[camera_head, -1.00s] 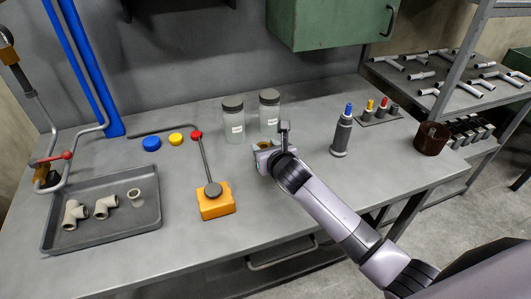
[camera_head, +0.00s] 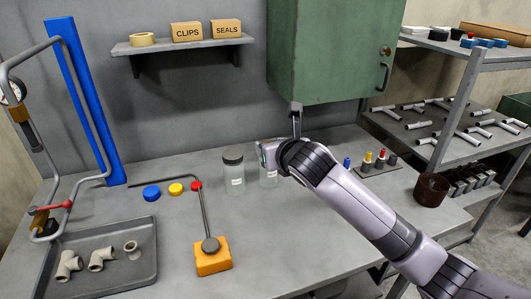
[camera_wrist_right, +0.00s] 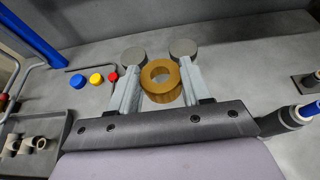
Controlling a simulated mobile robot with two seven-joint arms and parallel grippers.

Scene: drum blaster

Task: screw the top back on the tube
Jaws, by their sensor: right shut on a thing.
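My right gripper (camera_head: 264,152) is raised above the bench near the two glass jars. In the right wrist view its fingers (camera_wrist_right: 160,75) are shut on a brass-coloured ring (camera_wrist_right: 161,88) with an open centre. In the head view the ring is mostly hidden by the gripper. A dark grey cylinder (camera_wrist_right: 281,121) with a blue tip stands at the right of the wrist view. In the head view only its blue tip (camera_head: 347,162) shows clearly beside my right arm. I cannot tell whether this is the tube. My left gripper is not in view.
Grey-lidded jars (camera_head: 233,172) stand behind the gripper. An orange block with a rod (camera_head: 213,259), coloured caps (camera_head: 176,189) and a tray of fittings (camera_head: 142,280) lie left. A green cabinet (camera_head: 330,60) hangs above. The front middle of the bench is clear.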

